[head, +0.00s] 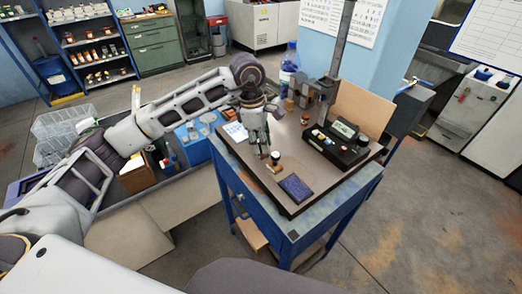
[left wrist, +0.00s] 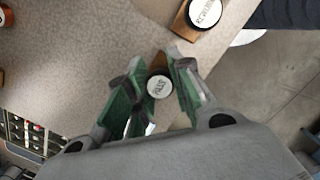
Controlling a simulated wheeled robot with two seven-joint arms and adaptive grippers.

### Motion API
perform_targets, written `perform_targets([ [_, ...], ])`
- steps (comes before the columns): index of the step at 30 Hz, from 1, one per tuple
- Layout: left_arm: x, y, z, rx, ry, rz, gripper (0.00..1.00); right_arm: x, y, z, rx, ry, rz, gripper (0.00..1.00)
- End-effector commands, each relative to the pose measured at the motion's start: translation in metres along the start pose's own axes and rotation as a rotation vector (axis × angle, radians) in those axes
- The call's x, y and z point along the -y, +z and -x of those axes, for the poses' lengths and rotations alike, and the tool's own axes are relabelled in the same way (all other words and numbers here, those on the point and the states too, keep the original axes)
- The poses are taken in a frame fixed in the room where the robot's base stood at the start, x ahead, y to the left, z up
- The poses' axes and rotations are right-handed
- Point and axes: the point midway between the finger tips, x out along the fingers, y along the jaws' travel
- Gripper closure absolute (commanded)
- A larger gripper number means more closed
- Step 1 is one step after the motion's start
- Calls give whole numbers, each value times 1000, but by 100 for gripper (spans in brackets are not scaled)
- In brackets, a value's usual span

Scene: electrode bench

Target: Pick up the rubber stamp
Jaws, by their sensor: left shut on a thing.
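My left gripper (head: 264,153) reaches down over the bench top. In the left wrist view its green-sided fingers (left wrist: 159,88) are closed around a rubber stamp (left wrist: 159,86) with a round white label on top, its lettering too small to read. In the head view this stamp is mostly hidden by the fingers. I cannot tell whether it touches the bench. A second stamp (left wrist: 205,12) with a round white label and a wooden base stands apart from the gripper; it shows in the head view (head: 276,158) just right of the fingertips. My right gripper is not in view.
The blue-framed bench (head: 228,160) holds a dark blue flat box (head: 295,188) at the front. A black tray with a display device (head: 343,131) and a tall stand (head: 330,90) are behind to the right. A white card (head: 235,131) lies at the left edge.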

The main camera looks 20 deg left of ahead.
Motion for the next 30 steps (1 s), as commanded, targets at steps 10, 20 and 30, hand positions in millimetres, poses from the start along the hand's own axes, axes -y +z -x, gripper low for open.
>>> perform_targets([
  [10,0,1,4,1,1,0,100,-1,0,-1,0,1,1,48],
  [20,-1,6,34,2,3,-1,100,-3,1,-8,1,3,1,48],
  [30,0,12,77,1,3,-1,100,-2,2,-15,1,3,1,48],
])
